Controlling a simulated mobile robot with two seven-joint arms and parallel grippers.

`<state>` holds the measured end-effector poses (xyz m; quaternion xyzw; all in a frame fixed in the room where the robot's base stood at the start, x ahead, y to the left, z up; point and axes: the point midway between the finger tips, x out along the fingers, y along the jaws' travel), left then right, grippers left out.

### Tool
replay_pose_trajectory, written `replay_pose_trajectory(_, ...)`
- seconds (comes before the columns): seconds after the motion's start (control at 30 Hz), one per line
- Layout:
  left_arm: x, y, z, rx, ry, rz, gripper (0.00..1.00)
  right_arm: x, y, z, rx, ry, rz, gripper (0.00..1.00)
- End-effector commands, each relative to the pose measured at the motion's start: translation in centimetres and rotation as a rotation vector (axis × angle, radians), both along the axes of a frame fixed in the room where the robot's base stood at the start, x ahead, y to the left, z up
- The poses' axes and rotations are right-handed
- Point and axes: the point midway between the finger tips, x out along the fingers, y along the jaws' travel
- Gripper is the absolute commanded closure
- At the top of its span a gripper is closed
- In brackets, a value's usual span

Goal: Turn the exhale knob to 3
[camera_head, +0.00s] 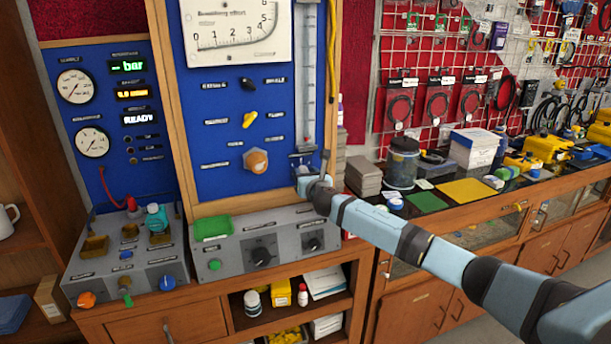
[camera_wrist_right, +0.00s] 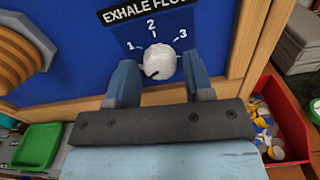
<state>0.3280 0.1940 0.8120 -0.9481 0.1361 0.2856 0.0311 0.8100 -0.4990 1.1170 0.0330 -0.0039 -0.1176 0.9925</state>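The exhale knob (camera_wrist_right: 159,66) is a round white knob on the blue panel, under a dark label reading "EXHALE FLO…" that is cut off. The marks 1, 2 and 3 (camera_wrist_right: 181,37) run around its top from left to right. A small dark mark shows at its lower left; I cannot tell which number its pointer indicates. My right gripper (camera_wrist_right: 159,62) is open, with one finger on each side of the knob and small gaps visible. In the head view my right gripper (camera_head: 314,172) is at the panel's lower right and hides the knob. My left gripper is not in view.
An orange knob (camera_head: 256,160) is left of the gripper on the same panel. A vertical clear tube (camera_head: 306,80) rises just above it. A grey control box (camera_head: 262,241) sits below. A red bin (camera_wrist_right: 282,112) of small caps stands right of the panel's wooden frame.

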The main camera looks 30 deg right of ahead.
Motion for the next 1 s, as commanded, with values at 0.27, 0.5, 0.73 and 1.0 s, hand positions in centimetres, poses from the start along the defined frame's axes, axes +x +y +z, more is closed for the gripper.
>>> replay_pose_trajectory(0.27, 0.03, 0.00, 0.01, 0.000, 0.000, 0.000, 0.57, -0.02, 0.00, -0.01, 0.001, 0.000, 0.000, 0.88)
replay_pose_trajectory(0.5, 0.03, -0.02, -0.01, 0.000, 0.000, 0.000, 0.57, -0.03, 0.02, -0.03, 0.046, -0.011, 0.000, 0.88)
replay_pose_trajectory(0.73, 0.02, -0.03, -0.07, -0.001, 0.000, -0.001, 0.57, -0.04, 0.05, -0.09, 0.181, -0.042, 0.000, 0.88)
replay_pose_trajectory(1.0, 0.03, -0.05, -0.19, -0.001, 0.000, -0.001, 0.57, -0.04, 0.07, -0.14, 0.422, -0.100, 0.000, 0.88)
